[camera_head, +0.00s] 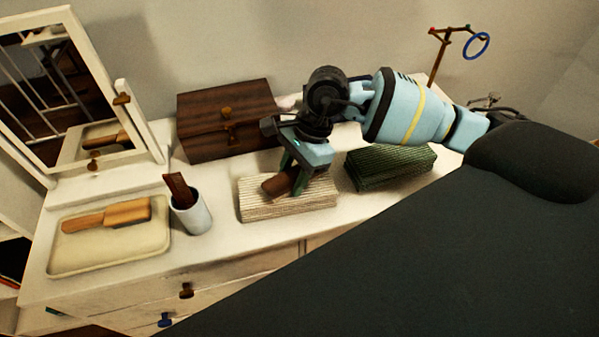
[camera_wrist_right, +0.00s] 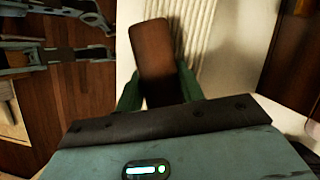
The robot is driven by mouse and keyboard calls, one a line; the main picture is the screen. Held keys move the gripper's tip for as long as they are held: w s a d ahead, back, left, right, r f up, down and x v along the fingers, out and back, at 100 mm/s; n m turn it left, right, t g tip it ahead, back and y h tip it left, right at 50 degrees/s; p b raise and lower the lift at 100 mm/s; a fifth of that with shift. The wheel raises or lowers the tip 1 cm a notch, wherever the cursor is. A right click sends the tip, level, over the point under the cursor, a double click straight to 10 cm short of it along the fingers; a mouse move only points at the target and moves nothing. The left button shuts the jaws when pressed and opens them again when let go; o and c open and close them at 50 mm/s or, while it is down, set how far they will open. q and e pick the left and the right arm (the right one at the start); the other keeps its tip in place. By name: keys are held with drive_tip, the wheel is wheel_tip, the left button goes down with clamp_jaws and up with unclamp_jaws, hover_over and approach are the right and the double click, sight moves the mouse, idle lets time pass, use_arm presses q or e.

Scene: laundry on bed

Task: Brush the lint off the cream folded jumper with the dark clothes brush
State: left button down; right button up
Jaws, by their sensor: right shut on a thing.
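The cream folded jumper (camera_head: 310,206) lies on the white dresser top, ribbed, in front of the wooden box. My right gripper (camera_head: 290,182) is above it, shut on the dark brown clothes brush (camera_head: 274,186). The brush is low over the jumper's left part; I cannot tell whether it touches. In the right wrist view, the brush (camera_wrist_right: 158,60) sits between the green fingers, with the cream ribbed knit (camera_wrist_right: 196,28) beside and behind it. My left gripper (camera_wrist_right: 98,38) seems to show open and empty at that view's upper left, away from the jumper; the head view does not show it.
A dark green folded knit (camera_head: 390,167) lies right of the jumper. A wooden box (camera_head: 225,115) stands behind. To the left are a pale cup (camera_head: 192,215) holding a dark wooden item, a cream tray (camera_head: 80,258) with a light wooden brush (camera_head: 125,212), and a mirror (camera_head: 60,60).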

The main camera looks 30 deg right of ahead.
sight(264, 183)
use_arm(q)
drive_tip(key=shift+s+a+f, duration=0.1)
drive_tip(key=shift+a, duration=0.05)
use_arm(e)
drive_tip(key=shift+w+a, duration=0.3)
drive_tip(key=shift+a, duration=0.6)
use_arm(q)
drive_tip(key=shift+s+d+f, duration=0.2)
drive_tip(key=shift+s+f, duration=0.05)
use_arm(e)
drive_tip(key=shift+w+a+f, duration=0.1)
drive_tip(key=shift+w+a, duration=0.15)
drive_tip(key=shift+a, duration=0.55)
drive_tip(key=shift+w+a+f, duration=0.1)
drive_tip(key=shift+w+a, duration=0.1)
drive_tip(key=shift+a, duration=0.6)
drive_tip(key=shift+a, duration=0.1)
drive_tip(key=shift+a, duration=0.2)
drive_tip(key=shift+w+a+b, duration=0.2)
drive_tip(key=shift+w+a, duration=0.1)
drive_tip(key=shift+a, duration=0.4)
drive_tip(key=shift+w+a+b, duration=0.15)
drive_tip(key=shift+w+a, duration=0.1)
drive_tip(key=shift+a, duration=0.4)
use_arm(q)
drive_tip(key=shift+s+a+f, duration=0.1)
drive_tip(key=shift+a+f, duration=0.05)
drive_tip(key=shift+a, duration=0.05)
use_arm(e)
drive_tip(key=shift+r, duration=0.1)
